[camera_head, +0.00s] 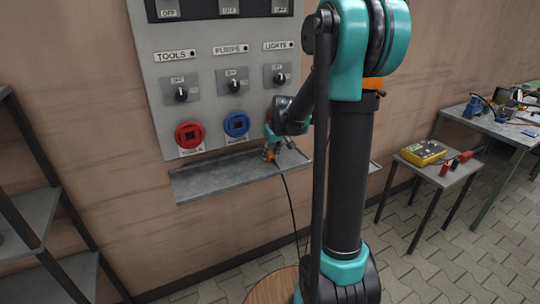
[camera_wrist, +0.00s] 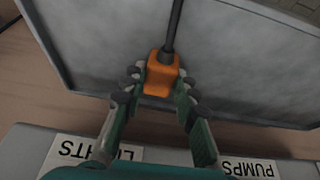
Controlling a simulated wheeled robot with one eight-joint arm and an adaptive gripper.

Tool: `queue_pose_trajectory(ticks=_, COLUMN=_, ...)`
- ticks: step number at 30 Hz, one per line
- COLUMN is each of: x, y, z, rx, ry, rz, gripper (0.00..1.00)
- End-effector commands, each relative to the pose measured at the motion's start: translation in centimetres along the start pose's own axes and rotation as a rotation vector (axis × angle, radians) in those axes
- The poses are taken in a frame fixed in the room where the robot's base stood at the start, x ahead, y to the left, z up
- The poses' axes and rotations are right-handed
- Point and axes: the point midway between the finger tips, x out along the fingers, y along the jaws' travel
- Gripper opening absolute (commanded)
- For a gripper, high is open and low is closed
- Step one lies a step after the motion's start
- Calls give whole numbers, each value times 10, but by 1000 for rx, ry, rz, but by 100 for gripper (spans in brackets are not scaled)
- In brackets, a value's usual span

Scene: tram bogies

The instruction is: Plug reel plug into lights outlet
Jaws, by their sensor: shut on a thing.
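My gripper (camera_head: 271,151) is shut on the orange reel plug (camera_head: 271,157), just above the grey ledge under the wall panel. In the wrist view, the plug (camera_wrist: 160,82) sits between the two fingers of my gripper (camera_wrist: 158,76), and its dark cable (camera_wrist: 174,28) runs away towards the top edge. In the head view, the cable (camera_head: 289,200) hangs down past the ledge. The lights outlet is hidden behind my arm in the head view. A partly covered LIGHTS label (camera_wrist: 85,152) and a PUMPS label (camera_wrist: 247,169) appear upside down in the wrist view.
The wall panel (camera_head: 155,85) carries a red tools outlet (camera_head: 189,135), a blue pumps outlet (camera_head: 236,125) and knobs above. The grey ledge (camera_head: 220,177) juts out below it. Dark shelving (camera_head: 30,215) stands at left. A small table with a yellow box (camera_head: 424,153) stands at right.

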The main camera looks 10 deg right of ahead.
Motion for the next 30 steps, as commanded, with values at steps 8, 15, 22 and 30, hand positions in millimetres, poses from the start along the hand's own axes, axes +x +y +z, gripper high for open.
queue_pose_trajectory(ticks=8, x=-32, y=0, z=-7, rx=0, ry=0, rz=0, gripper=3)
queue_pose_trajectory(ticks=15, x=-70, y=0, z=-12, rx=1, ry=0, rz=0, gripper=3)
queue_pose_trajectory(ticks=22, x=-89, y=0, z=37, rx=3, ry=0, rz=0, gripper=3)
queue_pose_trajectory(ticks=30, x=-115, y=0, z=100, rx=3, ry=0, rz=1, gripper=3)
